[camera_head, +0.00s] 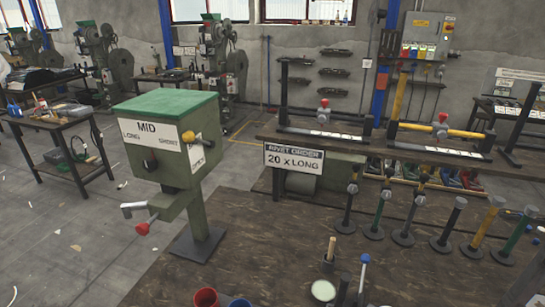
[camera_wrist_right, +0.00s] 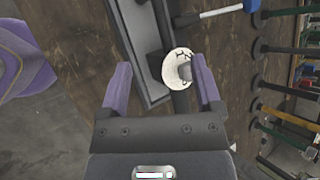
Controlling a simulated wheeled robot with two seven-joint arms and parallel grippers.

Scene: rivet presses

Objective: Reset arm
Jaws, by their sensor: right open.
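My right gripper (camera_wrist_right: 161,68) has two purple fingers spread apart, with nothing held between them. Beyond its fingertips is a round white-topped piece (camera_wrist_right: 177,68) beside a grey bar; contact cannot be told. Neither of my grippers shows in the head view. The green rivet press box (camera_head: 165,103) stands at the left of the head view on a post. It carries a "MID" label with "LONG" and "SHORT", a yellow-knobbed lever (camera_head: 187,137) and a red knob (camera_head: 142,229) low on its front.
A sign reading "20 x LONG" (camera_head: 294,172) hangs at the bench edge. Several upright posts on round bases line the brown surface (camera_head: 290,240) at right. A red cup (camera_head: 206,298) and a white-topped pot (camera_head: 323,290) stand at the front. A blue-ended rod (camera_wrist_right: 225,12) lies near my right gripper.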

